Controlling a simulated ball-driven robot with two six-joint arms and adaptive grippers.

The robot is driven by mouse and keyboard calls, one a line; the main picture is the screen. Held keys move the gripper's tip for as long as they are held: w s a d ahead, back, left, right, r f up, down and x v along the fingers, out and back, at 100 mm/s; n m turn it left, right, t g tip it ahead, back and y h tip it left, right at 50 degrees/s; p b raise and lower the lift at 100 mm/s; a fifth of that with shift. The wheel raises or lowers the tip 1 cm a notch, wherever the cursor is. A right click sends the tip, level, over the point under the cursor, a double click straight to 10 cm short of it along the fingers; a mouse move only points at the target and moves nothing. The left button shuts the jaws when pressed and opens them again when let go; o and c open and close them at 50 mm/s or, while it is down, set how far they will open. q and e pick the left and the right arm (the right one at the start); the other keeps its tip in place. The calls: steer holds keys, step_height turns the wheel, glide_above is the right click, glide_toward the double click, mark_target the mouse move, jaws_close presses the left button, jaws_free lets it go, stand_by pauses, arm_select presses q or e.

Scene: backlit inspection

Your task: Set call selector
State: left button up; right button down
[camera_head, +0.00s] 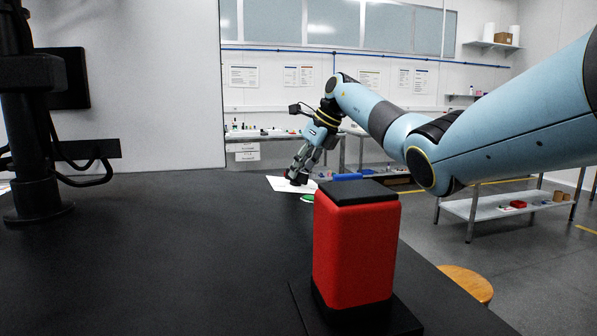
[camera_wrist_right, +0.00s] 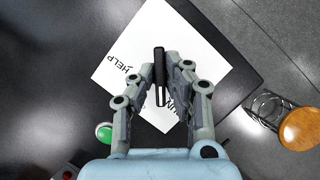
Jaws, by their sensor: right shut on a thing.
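The call selector has a white plate (camera_wrist_right: 185,38) with printed words, seen in the right wrist view; "HELP" reads clearly, and another word is partly covered by a finger. A black bar-shaped knob (camera_wrist_right: 159,62) stands over the plate, pointing up in that view. My right gripper (camera_wrist_right: 162,98) is shut on this knob, a finger on either side. In the head view my right gripper (camera_head: 298,178) reaches down onto the white plate (camera_head: 279,184) at the table's far edge; the knob is hidden there by the fingers. My left gripper is in neither view.
A green button (camera_wrist_right: 104,133) lies close to the plate. A red block with a black top (camera_head: 354,245) stands nearer on the black table (camera_head: 170,260). A round wooden stool (camera_head: 466,283) is beyond the table's right edge. A black stand (camera_head: 35,150) rises at left.

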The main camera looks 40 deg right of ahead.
steer(key=shift+n+g+y+b, duration=0.3)
steer(key=shift+n+y+b, duration=0.25)
steer(key=shift+n, duration=1.15)
steer(key=c, duration=1.4)
jaws_free()
steer(key=v, duration=1.2)
steer(key=shift+d, duration=0.1)
